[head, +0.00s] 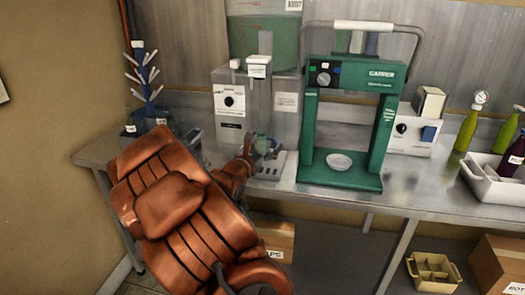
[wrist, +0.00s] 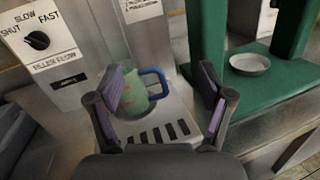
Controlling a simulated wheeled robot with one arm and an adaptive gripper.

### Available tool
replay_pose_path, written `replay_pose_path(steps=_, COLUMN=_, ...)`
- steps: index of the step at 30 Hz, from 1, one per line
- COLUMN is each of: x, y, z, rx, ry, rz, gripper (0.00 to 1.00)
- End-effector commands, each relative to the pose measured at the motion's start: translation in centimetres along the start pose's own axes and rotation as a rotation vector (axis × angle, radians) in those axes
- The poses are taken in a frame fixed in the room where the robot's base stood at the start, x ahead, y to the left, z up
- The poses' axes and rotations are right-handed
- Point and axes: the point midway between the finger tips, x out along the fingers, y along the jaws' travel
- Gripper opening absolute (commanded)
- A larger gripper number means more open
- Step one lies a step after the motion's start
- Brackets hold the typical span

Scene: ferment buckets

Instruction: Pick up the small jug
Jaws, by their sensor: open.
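The small jug (wrist: 138,96) is greenish with a blue handle on its right side. In the wrist view it stands upright on a slotted drip tray (wrist: 160,130) in front of a grey dispenser. My gripper (wrist: 167,105) is open, with its two purple-padded fingers apart. The jug shows between the fingers, nearer the left one, and beyond the gripper's palm. I cannot tell whether the left finger touches it. In the head view my gripper (head: 262,148) is at the drip tray, and the jug is mostly hidden there.
The dispenser (head: 228,105) with a dial stands behind the jug. A green capper frame (head: 345,175) with a white dish (head: 339,162) stands close on the right. A bottle tree (head: 146,85) stands at the left. Bottles and a white crate (head: 490,186) are at the far right.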

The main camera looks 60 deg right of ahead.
Motion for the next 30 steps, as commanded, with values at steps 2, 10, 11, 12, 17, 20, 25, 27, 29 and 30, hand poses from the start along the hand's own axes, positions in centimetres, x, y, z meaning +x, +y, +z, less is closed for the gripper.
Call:
replay_pose_path(steps=2, x=0.9, y=1.4, z=-3.2, rx=-0.098, ry=0.025, rz=0.078, gripper=0.8)
replay_pose_path(steps=10, x=1.5, y=4.1, z=-8.8, rx=-0.259, ry=0.087, rz=0.231, gripper=0.8)
replay_pose_path(steps=11, x=1.6, y=4.2, z=-9.0, rx=-0.264, ry=0.09, rz=0.237, gripper=0.8)
replay_pose_path(steps=12, x=1.8, y=4.3, z=-9.2, rx=-0.268, ry=0.092, rz=0.241, gripper=0.8)
replay_pose_path(steps=17, x=3.0, y=4.6, z=-9.4, rx=-0.27, ry=0.094, rz=0.242, gripper=0.8)
replay_pose_path(steps=20, x=3.8, y=4.8, z=-9.4, rx=-0.268, ry=0.093, rz=0.241, gripper=0.8)
replay_pose_path(steps=25, x=5.0, y=5.2, z=-9.2, rx=-0.266, ry=0.092, rz=0.242, gripper=0.8)
replay_pose_path(steps=27, x=5.9, y=5.3, z=-9.0, rx=-0.267, ry=0.091, rz=0.24, gripper=0.8)
replay_pose_path(steps=29, x=6.7, y=5.6, z=-8.9, rx=-0.266, ry=0.092, rz=0.24, gripper=0.8)
replay_pose_path(steps=30, x=7.2, y=5.7, z=-8.8, rx=-0.265, ry=0.091, rz=0.239, gripper=0.8)
